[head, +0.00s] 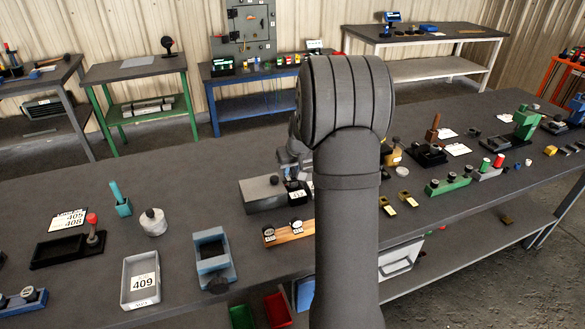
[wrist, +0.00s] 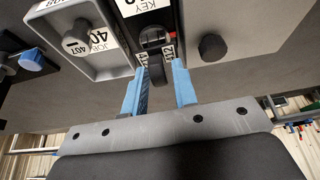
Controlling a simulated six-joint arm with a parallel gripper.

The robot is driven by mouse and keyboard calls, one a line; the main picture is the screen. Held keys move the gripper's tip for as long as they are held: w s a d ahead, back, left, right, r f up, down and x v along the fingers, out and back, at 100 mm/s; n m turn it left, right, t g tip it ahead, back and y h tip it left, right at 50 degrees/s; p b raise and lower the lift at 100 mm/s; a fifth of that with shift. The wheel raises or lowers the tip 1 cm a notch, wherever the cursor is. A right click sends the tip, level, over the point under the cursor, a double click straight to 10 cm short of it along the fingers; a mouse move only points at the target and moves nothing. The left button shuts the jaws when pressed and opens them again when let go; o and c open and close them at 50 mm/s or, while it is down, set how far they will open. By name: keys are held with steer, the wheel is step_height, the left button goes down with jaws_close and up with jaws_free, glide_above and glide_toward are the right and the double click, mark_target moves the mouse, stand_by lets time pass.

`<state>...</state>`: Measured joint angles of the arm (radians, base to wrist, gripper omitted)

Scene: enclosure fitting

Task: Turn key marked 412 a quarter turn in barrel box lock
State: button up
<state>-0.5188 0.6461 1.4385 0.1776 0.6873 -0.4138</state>
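In the wrist view a dark key (wrist: 156,72) stands in the round barrel of a black lock block (wrist: 150,22). White marks beside the key seem to read 412, partly covered. A white label starting "KEY" lies on the block. My gripper (wrist: 157,82) has two blue fingers, one on each side of the key, with gaps visible; it is open. A grey box (wrist: 245,25) with a black knob (wrist: 212,47) adjoins the lock block.
A grey tray (wrist: 62,18) with a key tagged 407 lies left of the lock in the wrist view. In the head view a wooden block (head: 290,232) with two round tagged pieces sits in front. A tray marked 409 (head: 141,280) and blue tray (head: 214,257) stand left.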

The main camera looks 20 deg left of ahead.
jaws_close()
steer(key=shift+n+g+y, duration=0.4)
steer(key=shift+n+g, duration=0.2)
steer(key=shift+n, duration=1.2)
steer(key=shift+o, duration=1.9)
jaws_free()
steer(key=v, duration=1.7)
steer(key=shift+r, duration=0.3)
steer(key=shift+f, duration=0.1)
steer(key=x, duration=1.7)
steer(key=shift+f, duration=0.35)
steer(key=shift+r+m, duration=0.15)
steer(key=shift+m, duration=0.45)
